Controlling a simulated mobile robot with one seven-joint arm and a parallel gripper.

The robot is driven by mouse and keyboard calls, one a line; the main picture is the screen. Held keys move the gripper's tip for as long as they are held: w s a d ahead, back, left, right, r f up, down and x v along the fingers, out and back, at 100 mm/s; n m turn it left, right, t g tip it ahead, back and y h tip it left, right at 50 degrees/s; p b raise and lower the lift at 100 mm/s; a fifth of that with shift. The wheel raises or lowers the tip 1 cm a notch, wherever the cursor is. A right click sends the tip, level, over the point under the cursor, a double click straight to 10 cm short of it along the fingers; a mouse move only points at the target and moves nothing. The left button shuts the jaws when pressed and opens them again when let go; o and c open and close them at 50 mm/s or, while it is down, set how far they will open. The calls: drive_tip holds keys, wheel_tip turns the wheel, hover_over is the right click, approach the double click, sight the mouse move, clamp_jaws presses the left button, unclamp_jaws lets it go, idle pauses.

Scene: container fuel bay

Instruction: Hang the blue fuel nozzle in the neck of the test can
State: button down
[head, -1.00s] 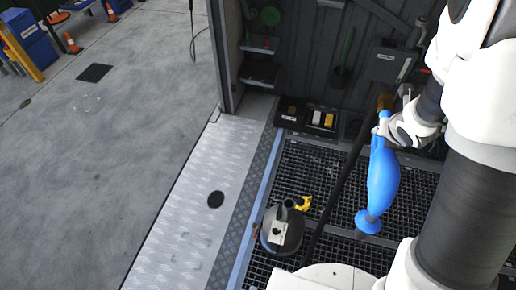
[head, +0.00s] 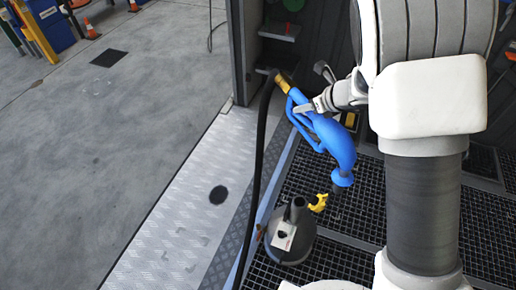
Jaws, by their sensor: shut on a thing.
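The blue fuel nozzle (head: 330,142) hangs in the air in the head view, tilted, with its lower end to the lower right. My gripper (head: 304,108) is shut on the nozzle near its upper end. A black hose runs from the brass-coloured fitting (head: 284,86) at its top down to the lower left. The test can (head: 291,236) is grey with a dark neck (head: 295,208) and a white label, and stands on the grated floor. The nozzle's lower end is above and to the right of the neck, apart from it.
A yellow piece (head: 318,202) sits beside the can's neck. The hose (head: 257,180) passes left of the can. A metal threshold plate (head: 190,215) and open concrete lie to the left. Cabinet walls and shelves (head: 280,32) stand behind.

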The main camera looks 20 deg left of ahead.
drive_tip(key=s+a+f+n+g+y+b, duration=0.1)
drive_tip(key=s+a+f+n+g+b, duration=0.1)
drive_tip(key=a+f+b, duration=0.4)
drive_tip(key=s+a+f+n+g+y+b, duration=0.1)
drive_tip(key=s+a+f+n+g+b, duration=0.1)
drive_tip(key=a+f+b, duration=0.4)
drive_tip(key=shift+s+f+n, duration=0.8)
drive_tip(key=shift+s+f, duration=0.35)
drive_tip(key=shift+f, duration=1.65)
drive_tip(key=shift+f+b, duration=0.3)
drive_tip(key=shift+b, duration=0.3)
drive_tip(key=shift+f+b, duration=1.2)
drive_tip(key=shift+f, duration=0.25)
